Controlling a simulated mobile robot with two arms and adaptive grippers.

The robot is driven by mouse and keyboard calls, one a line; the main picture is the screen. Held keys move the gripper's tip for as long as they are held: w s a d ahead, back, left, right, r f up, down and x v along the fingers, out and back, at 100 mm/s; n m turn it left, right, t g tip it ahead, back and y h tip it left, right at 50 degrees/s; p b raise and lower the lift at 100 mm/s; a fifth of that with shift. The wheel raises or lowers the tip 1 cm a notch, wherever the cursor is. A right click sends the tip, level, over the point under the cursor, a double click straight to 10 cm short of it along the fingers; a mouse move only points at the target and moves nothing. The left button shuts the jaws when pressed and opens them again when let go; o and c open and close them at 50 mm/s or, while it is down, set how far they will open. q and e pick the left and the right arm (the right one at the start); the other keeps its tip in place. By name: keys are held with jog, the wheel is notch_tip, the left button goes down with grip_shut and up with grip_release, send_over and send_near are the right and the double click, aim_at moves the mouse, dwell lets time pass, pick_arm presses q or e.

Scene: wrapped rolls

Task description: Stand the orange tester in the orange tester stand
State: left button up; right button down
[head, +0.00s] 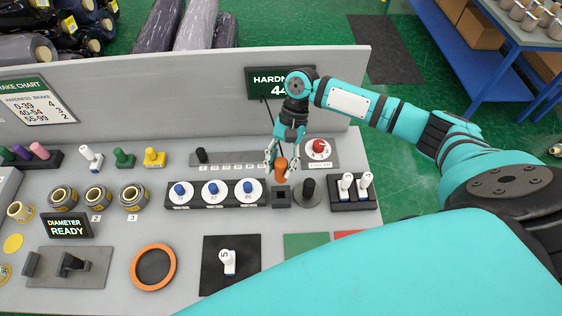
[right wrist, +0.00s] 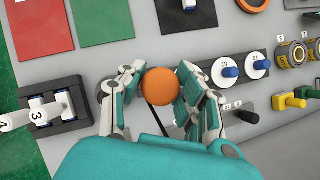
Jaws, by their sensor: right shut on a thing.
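The orange tester (head: 281,172) is held between the fingers of my right gripper (head: 277,160), which is shut on it. In the right wrist view its round orange top (right wrist: 162,86) shows between the two fingers of the gripper (right wrist: 160,90). A small dark square block (head: 281,197), which looks like the tester stand, sits on the bench just in front of and below the tester in the head view. I cannot tell whether the tester's lower end touches it. The stand is hidden in the right wrist view. My left gripper is not in view.
A row of blue-knobbed white dials (head: 213,192) stands left of the block. A dark round post (head: 308,189) and a rack with white numbered pieces (head: 352,191) stand right. A red-knobbed dial (head: 319,149) is behind. A grey panel (head: 180,85) rises at the back.

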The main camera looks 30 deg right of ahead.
aim_at(279, 182)
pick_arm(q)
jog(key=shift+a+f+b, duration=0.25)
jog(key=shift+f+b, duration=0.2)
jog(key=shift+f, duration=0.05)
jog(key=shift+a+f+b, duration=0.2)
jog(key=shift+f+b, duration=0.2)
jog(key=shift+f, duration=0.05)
pick_arm(e)
jog(key=shift+f, duration=2.8)
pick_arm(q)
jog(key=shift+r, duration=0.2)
pick_arm(e)
jog(key=shift+r, duration=0.1)
pick_arm(q)
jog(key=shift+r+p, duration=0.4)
jog(key=shift+p, duration=0.2)
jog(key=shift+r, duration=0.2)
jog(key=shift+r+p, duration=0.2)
jog(key=shift+p, duration=0.2)
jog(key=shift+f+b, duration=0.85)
pick_arm(e)
jog(key=shift+f, duration=2.2)
jog(key=c, duration=0.8)
grip_release()
jog(key=shift+c, duration=0.2)
